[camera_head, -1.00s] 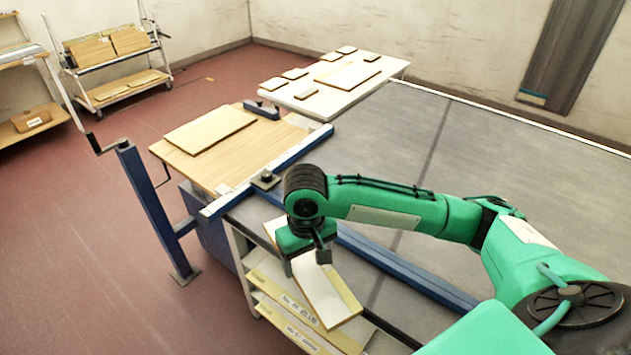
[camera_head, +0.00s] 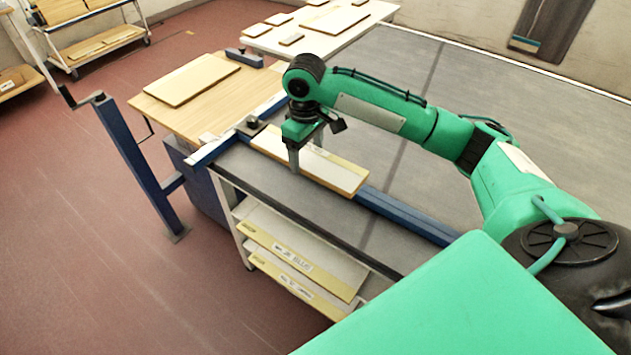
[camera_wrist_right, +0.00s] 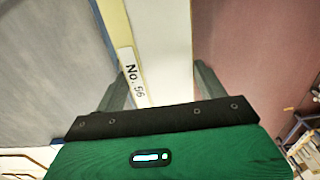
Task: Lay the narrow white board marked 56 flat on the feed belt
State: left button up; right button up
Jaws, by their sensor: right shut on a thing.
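The narrow white board (camera_head: 338,173) has a yellowish edge strip and looks roughly level, its length along the blue rail. In the right wrist view the board (camera_wrist_right: 163,35) carries the label "No. 56". My right gripper (camera_head: 306,149) is shut on it, one finger on each long side; the fingers also show in the wrist view (camera_wrist_right: 163,88). The board is above a dark grey strip (camera_head: 273,188) topping a shelf unit; I cannot tell whether it touches, or whether that strip is the feed belt. My left gripper is not in view.
A blue rail (camera_head: 405,213) runs beside the strip, with a large grey surface (camera_head: 470,120) beyond. A wooden table (camera_head: 170,117) holds a flat board (camera_head: 192,80). A blue post (camera_head: 135,160) with a crank stands left. Labelled boards (camera_head: 290,253) lie on the shelves below.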

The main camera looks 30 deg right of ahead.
aim_at(308, 198)
notch_tip(308, 198, down, 14)
jog(key=shift+p, duration=1.1)
jog(key=o, duration=0.9)
jog(key=shift+f, duration=0.1)
jog(key=shift+c, duration=0.2)
